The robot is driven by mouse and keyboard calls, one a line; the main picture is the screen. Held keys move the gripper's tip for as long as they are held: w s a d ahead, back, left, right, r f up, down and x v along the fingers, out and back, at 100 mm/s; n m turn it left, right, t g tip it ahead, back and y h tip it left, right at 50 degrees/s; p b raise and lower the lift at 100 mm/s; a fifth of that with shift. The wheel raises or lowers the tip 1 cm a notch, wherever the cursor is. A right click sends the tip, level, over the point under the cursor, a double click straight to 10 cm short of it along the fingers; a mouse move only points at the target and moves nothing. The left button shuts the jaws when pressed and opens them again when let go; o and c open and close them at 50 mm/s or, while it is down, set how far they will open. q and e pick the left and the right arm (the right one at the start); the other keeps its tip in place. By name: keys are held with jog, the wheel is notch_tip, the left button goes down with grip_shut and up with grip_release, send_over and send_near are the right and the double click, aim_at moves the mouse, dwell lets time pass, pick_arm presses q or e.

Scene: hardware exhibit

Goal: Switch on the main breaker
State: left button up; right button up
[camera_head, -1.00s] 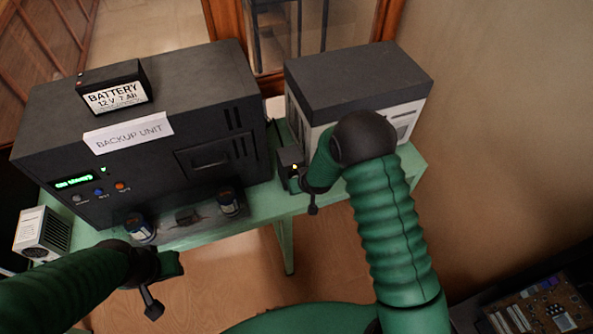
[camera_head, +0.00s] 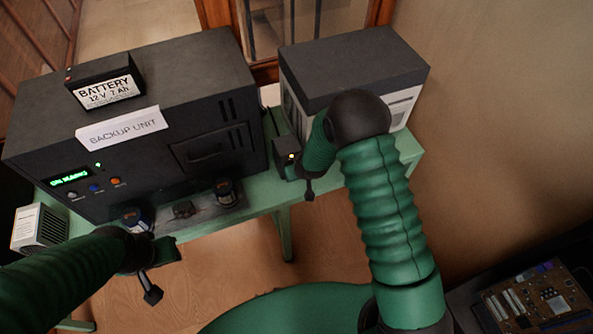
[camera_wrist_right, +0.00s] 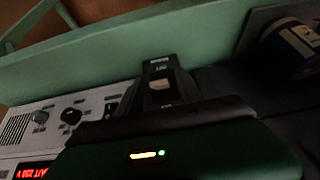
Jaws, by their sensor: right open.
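The black backup unit (camera_head: 140,150) carries a battery (camera_head: 105,85) and a paper label. A grey-white unit (camera_head: 350,70) stands at the right. Dark cylinders (camera_head: 226,192) stand at the front edge of the green table (camera_head: 270,195). A circuit board (camera_head: 535,300) lies lower right.

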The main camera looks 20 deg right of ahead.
jog(key=b+v, duration=0.1)
jog(key=v, duration=1.5)
jog(key=shift+s+r, duration=0.15)
jog(key=shift+r, duration=0.15)
jog(key=s+f+g+b, duration=0.1)
jog(key=s+g+b, duration=0.2)
jog(key=s, duration=1.1)
jog(key=shift+d, duration=0.15)
jog(key=shift+s, duration=0.15)
